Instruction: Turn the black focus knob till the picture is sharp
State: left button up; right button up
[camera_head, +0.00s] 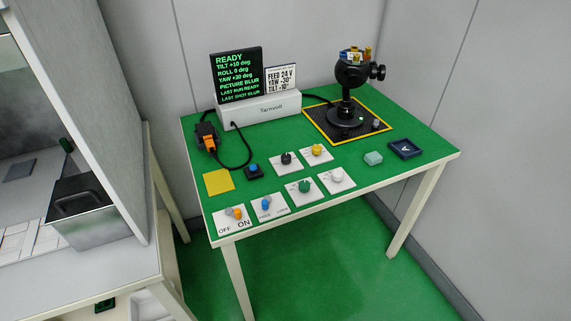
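A black knob (286,158) sits on a white plate on the green table, in the row nearer the back. Its label is too small to read. A dark screen (236,74) at the back shows green text, including "READY", "TILT +10 deg", "ROLL 0 deg", "YAW +30 deg" and "PICTURE BLUR". The black gimbal camera (352,75) stands on a round base on a dark, yellow-edged mat (324,126) at the back right. Neither of my grippers is in view.
Other knobs sit close by: yellow (317,149), green (304,186), white (337,175), blue (266,203) and an orange OFF/ON switch (236,212). A blue button (253,168) stands left of the black knob. A grey cabinet (85,90) stands left of the table.

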aim_at(286, 158)
jog(key=i+l+u, duration=0.4)
jog(key=l, duration=0.25)
jog(key=i+l+u, duration=0.2)
jog(key=l, duration=0.15)
jog(key=l+u, duration=0.2)
jog(key=l, duration=0.2)
jog(key=i, duration=0.05)
